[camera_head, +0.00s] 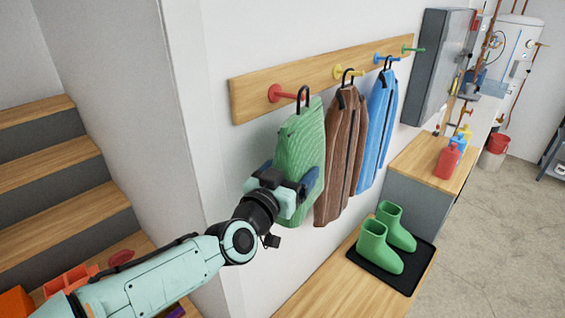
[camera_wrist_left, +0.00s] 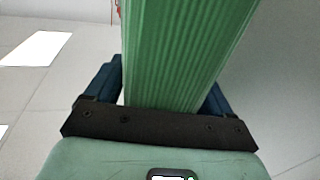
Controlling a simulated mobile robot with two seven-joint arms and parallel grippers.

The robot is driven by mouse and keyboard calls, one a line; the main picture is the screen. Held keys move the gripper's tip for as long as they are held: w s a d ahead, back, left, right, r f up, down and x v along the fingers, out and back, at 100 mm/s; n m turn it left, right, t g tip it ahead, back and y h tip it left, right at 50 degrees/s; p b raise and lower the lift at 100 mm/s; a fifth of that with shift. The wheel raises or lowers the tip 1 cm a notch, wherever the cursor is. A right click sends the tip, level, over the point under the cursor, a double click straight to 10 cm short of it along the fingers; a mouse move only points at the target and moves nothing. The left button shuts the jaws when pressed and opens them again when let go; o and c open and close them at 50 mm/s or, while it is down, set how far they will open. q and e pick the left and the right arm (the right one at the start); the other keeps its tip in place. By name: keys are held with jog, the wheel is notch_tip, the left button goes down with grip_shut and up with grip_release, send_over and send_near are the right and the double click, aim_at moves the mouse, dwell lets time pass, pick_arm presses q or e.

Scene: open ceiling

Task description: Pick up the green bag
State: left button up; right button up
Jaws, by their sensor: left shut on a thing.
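The green bag (camera_head: 303,142) is a ribbed green bag with a black loop handle at its top. It hangs at the red peg (camera_head: 285,93) on the wooden wall rail. My left gripper (camera_head: 290,182) is at the bag's lower part, with its dark blue fingers on either side of it, shut on it. In the left wrist view the green bag (camera_wrist_left: 185,50) fills the space between the two fingers (camera_wrist_left: 165,90). The bag's far side is hidden. My right gripper is not in view.
A brown bag (camera_head: 340,160) and a blue bag (camera_head: 378,125) hang just right of it. Green boots (camera_head: 380,250) stand on a black tray (camera_head: 415,268) on the bench below. Wooden stairs (camera_head: 50,195) rise at the left, beside a white wall edge.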

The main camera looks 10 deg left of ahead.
pick_arm(q)
jog(key=s+d, duration=0.8)
jog(key=d, duration=0.4)
jog(key=shift+s+d+p, duration=0.15)
jog(key=shift+d+p, duration=0.15)
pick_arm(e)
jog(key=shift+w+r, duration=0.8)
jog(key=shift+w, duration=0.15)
pick_arm(q)
jog(key=shift+r, duration=0.1)
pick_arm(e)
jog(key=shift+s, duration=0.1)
